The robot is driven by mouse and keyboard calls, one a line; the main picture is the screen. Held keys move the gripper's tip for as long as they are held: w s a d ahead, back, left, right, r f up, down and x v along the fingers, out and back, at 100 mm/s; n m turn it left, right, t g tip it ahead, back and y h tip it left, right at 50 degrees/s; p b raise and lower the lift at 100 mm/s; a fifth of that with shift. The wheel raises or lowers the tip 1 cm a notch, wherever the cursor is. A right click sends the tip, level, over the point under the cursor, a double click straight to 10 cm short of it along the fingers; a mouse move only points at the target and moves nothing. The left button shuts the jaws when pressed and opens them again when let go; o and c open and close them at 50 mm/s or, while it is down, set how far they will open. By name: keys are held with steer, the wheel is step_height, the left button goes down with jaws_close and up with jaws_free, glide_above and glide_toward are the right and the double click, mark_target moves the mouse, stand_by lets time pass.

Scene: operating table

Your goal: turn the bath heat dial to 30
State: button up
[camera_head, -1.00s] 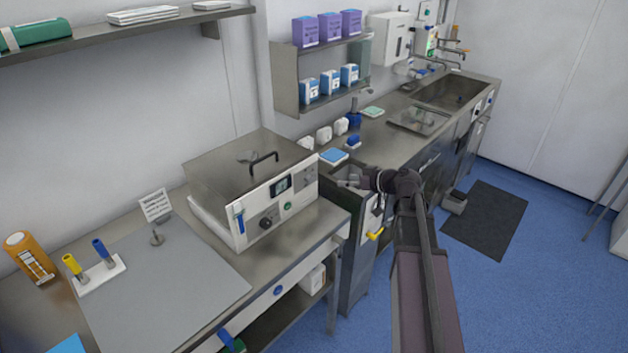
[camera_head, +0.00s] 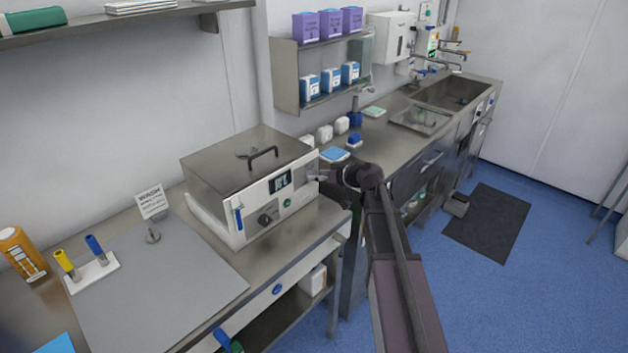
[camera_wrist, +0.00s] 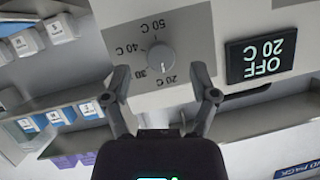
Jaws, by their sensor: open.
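The bath heat dial (camera_wrist: 160,57) is a round grey knob on a grey plate marked 20, 30, 40 and 50 C. It shows upside down in the wrist view, its pale mark towards 20 C. The bath (camera_head: 225,181) is a steel-lidded box with a white front. Its display (camera_wrist: 261,59), beside the dial, reads OFF 20 C. My gripper (camera_wrist: 160,72) is open, its fingertips on either side of the dial in the picture, with a gap to each. In the head view my gripper (camera_head: 317,178) is at the front's right end and hides the dial there.
Another dark knob (camera_head: 265,219), a green button (camera_head: 287,203) and a blue-marked gauge (camera_head: 239,215) are on the bath front. The steel table (camera_head: 312,225) is bare before the bath. White bottles (camera_head: 324,133) stand behind its right end.

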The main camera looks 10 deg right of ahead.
steer(key=shift+x, duration=1.1)
jaws_close()
